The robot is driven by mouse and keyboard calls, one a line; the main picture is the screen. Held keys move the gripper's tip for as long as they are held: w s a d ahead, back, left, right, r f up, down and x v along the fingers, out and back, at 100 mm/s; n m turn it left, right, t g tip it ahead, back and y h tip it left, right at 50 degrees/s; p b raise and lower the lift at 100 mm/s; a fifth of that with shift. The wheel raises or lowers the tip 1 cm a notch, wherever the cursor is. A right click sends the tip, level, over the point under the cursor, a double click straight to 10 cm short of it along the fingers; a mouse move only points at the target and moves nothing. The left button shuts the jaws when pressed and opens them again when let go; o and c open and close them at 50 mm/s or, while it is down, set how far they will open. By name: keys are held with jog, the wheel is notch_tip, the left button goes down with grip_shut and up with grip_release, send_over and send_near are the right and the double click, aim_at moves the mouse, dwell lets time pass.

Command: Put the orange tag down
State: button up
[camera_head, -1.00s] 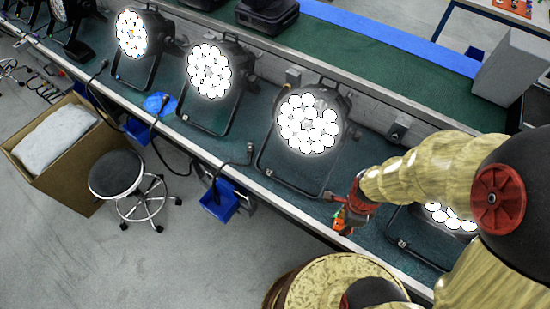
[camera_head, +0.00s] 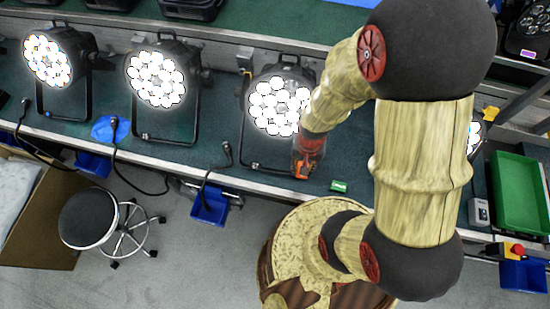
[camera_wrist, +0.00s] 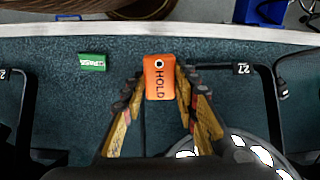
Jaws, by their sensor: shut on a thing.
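The orange tag (camera_wrist: 159,80), marked HOLD with a dark-ringed hole, is between the fingertips of my gripper (camera_wrist: 158,88) in the wrist view. My gripper is shut on it. In the head view the orange tag (camera_head: 302,170) shows as a small orange patch at the end of my gripper (camera_head: 306,158), over the front part of the green bench, right of a lit par can. I cannot tell whether the tag touches the bench top.
A green PASS tag (camera_wrist: 91,62) lies on the bench (camera_wrist: 60,48), left of my gripper in the wrist view. Lit par cans (camera_head: 280,105) on black stands line the bench. A green tray (camera_head: 520,195) is at the right. A stand numbered 27 (camera_wrist: 241,69) is beside my gripper.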

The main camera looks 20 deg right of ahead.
jog(key=w+a+f+b, duration=0.25)
jog(key=w+f, duration=0.25)
jog(key=w, duration=0.3)
send_over(277, 161)
notch_tip(277, 161, down, 4)
jog(key=shift+s+f, duration=0.1)
jog(key=shift+f, duration=0.15)
jog(key=shift+w+f+b, duration=0.15)
jog(key=shift+f+b, duration=0.25)
jog(key=shift+f, duration=0.4)
jog(key=shift+w+f+b, duration=0.1)
jog(key=shift+f+b, duration=0.25)
jog(key=shift+f, duration=0.45)
jog(key=shift+f, duration=0.1)
jog(key=o, duration=0.5)
jog(key=shift+f, duration=0.1)
jog(key=o, duration=0.4)
jog(key=shift+o, duration=0.2)
